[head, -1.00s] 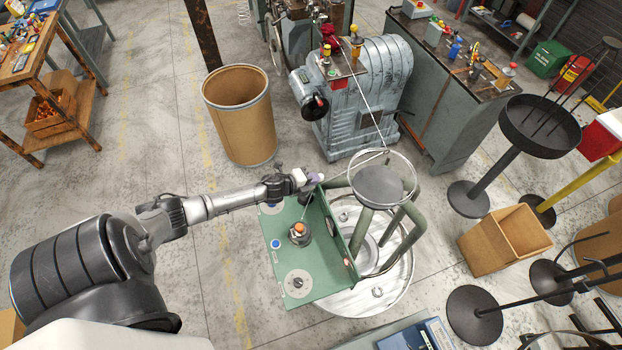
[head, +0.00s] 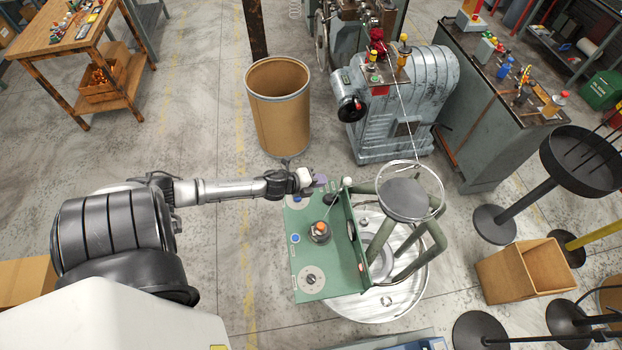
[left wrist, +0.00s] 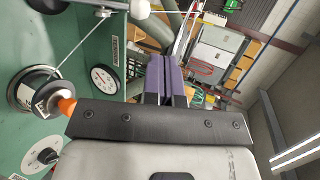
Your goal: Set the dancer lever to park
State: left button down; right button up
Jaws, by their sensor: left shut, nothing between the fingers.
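The dancer lever is a thin rod with a white ball knob (head: 347,181), rising from a dark hub with an orange tip (head: 320,230) on the green panel (head: 308,262). In the left wrist view the hub (left wrist: 35,90) is at the left, and the rod runs up to the right, with a white knob (left wrist: 140,8) at the top edge. My left gripper (head: 320,182) is shut and empty at the panel's far edge, left of the knob and apart from it. Its purple fingers (left wrist: 166,78) show pressed together in the left wrist view. My right gripper is out of view.
A round dial (head: 311,279) and a blue button (head: 296,238) sit on the panel. A gauge (left wrist: 105,80) shows in the left wrist view. A round-topped green frame (head: 405,198) stands right of the panel. A brown drum (head: 278,115) stands beyond; floor to the left is open.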

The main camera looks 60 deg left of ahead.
pick_arm(q)
jog(key=shift+r+v, duration=0.2)
jog(key=shift+v, duration=0.7)
jog(key=shift+r+v, duration=0.2)
jog(key=shift+v, duration=0.75)
jog(key=shift+w, duration=0.2)
